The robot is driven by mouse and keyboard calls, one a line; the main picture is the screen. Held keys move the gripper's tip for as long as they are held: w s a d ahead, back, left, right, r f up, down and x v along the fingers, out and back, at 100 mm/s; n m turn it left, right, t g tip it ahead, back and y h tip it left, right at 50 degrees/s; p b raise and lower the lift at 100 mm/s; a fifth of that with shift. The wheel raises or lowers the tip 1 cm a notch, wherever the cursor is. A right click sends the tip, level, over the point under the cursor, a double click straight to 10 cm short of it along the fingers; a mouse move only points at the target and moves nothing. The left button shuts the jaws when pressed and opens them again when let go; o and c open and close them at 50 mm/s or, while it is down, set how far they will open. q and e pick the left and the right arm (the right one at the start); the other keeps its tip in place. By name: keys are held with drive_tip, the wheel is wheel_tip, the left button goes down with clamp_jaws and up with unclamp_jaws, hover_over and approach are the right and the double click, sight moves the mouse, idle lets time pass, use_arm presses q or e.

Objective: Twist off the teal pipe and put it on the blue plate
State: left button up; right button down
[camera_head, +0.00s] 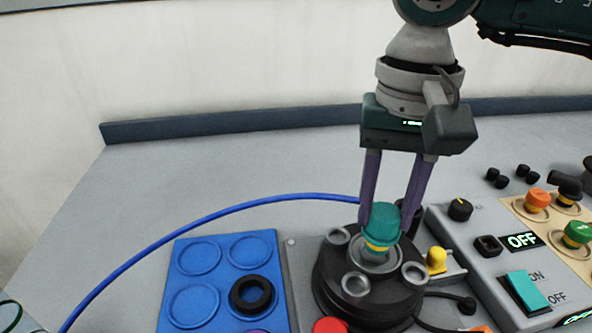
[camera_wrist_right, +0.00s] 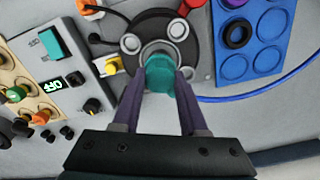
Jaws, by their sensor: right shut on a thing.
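The teal pipe (camera_head: 383,221) stands upright at the top of the dark round fixture (camera_head: 330,278), with a yellow band below it over a grey ring. My right gripper (camera_head: 389,222) comes from above, its purple fingers shut on the teal pipe from both sides. The right wrist view shows the teal pipe (camera_wrist_right: 160,74) between the fingertips, over the fixture's socket. The blue plate (camera_head: 222,266) lies left of the fixture, with round recesses. A black ring (camera_head: 252,282) sits in one recess. My left gripper is not in view.
A control panel with an OFF display (camera_head: 522,241) and a teal switch (camera_head: 527,290) stands right of the fixture. A yellow knob (camera_head: 436,258) and a red cap (camera_head: 329,326) are close to it. A blue cable (camera_head: 200,222) arcs behind the plate. The table's back left is clear.

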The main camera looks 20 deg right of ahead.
sight(385, 211)
drive_tip(key=shift+r+p, duration=1.65)
drive_tip(key=shift+r, duration=0.85)
